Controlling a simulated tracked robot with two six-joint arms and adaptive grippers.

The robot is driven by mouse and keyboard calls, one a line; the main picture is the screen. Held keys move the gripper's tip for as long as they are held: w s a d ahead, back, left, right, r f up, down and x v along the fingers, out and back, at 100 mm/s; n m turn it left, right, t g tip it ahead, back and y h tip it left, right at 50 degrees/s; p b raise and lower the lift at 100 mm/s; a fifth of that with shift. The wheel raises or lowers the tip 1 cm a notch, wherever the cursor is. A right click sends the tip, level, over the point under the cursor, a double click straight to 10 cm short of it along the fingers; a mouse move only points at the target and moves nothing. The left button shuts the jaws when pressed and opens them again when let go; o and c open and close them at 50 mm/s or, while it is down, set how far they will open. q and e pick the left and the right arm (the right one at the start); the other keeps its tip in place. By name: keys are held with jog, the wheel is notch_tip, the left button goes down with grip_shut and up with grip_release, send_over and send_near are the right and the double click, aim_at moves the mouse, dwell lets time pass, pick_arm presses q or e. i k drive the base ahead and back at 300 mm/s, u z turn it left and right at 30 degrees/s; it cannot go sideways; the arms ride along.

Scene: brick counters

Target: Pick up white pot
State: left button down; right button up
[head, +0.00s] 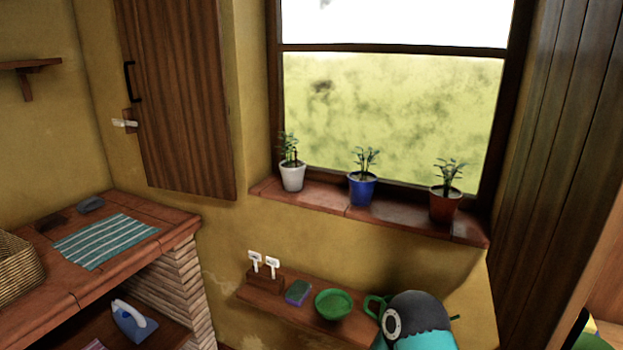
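The white pot (292,178) holds a small green plant and stands upright at the left end of the brick window sill (406,217). A blue pot (362,190) with a plant stands to its right, and a reddish-brown pot (444,206) with a plant stands further right. The white pot is apart from both.
Below the sill, a wooden shelf (262,302) bears a block with white tags (265,279), a sponge (298,292), a green bowl (334,304) and a partly hidden green handled object (373,304). An open wooden shutter (180,95) stands left of the window. A brick counter (120,265) is at left.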

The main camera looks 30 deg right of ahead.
aim_at(292, 177)
jog(key=z, duration=0.05)
jog(key=i, duration=1)
jog(key=z, duration=0.05)
